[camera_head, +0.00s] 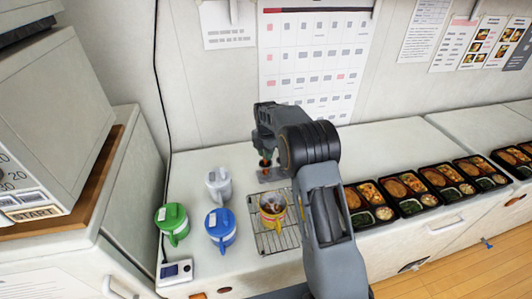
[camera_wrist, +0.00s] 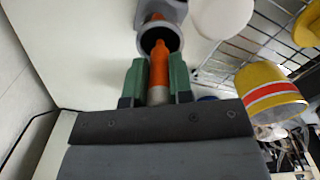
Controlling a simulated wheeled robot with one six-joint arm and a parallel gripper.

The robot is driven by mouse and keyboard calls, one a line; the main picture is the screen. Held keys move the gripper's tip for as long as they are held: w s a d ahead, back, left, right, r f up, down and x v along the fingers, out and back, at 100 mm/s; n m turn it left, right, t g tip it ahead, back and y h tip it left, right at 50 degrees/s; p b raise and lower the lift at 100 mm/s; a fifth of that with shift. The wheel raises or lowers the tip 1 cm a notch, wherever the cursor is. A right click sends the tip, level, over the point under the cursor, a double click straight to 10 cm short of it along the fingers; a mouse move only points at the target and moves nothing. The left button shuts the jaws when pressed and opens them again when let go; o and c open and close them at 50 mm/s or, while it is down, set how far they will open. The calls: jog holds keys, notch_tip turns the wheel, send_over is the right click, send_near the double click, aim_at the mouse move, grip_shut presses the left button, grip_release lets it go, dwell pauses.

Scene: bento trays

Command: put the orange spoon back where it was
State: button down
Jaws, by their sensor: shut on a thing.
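The orange spoon (camera_wrist: 160,62) is between the green fingers of my gripper (camera_wrist: 158,82) in the wrist view, which are shut on its pale lower part. Its orange end points at a grey round holder (camera_wrist: 174,36) with a dark opening and overlaps that opening. I cannot tell how deep it sits in there. In the head view my gripper (camera_head: 265,163) is at the back of the counter, behind the wire rack, with a bit of orange showing at its tip. A grey base (camera_head: 270,177) shows just below it. My arm hides part of this area.
A yellow mug (camera_head: 273,221) stands on the wire rack (camera_head: 262,241). Several bento trays (camera_head: 384,214) line the right. A small display device (camera_head: 176,271) lies front left.

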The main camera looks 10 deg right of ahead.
jog(key=shift+f, duration=0.1)
jog(key=shift+f, duration=0.15)
jog(key=c, duration=1)
grip_release()
